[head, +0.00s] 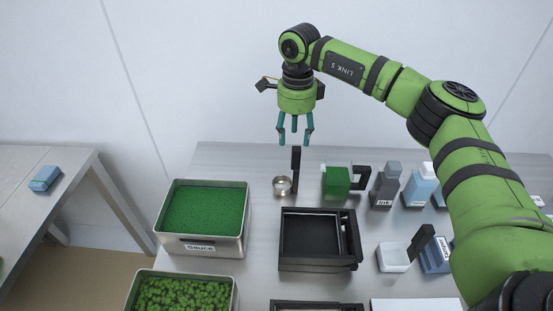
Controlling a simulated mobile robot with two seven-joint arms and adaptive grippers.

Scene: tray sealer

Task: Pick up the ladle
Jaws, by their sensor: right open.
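The ladle (283,186) stands on the metal table with a small round silver bowl and an upright black handle (295,165). It is between the sauce container and the green block. My right gripper (295,140) points down just above the top of the black handle, with its teal fingers apart and nothing visible between them. I cannot tell exactly how far the fingertips are from the handle. My left gripper is not in view.
A steel container of green sauce (204,210) stands left of the ladle, and a black tray sealer (318,240) is in front. A green block with a black handle (337,182) and several bottles (386,185) stand to the right.

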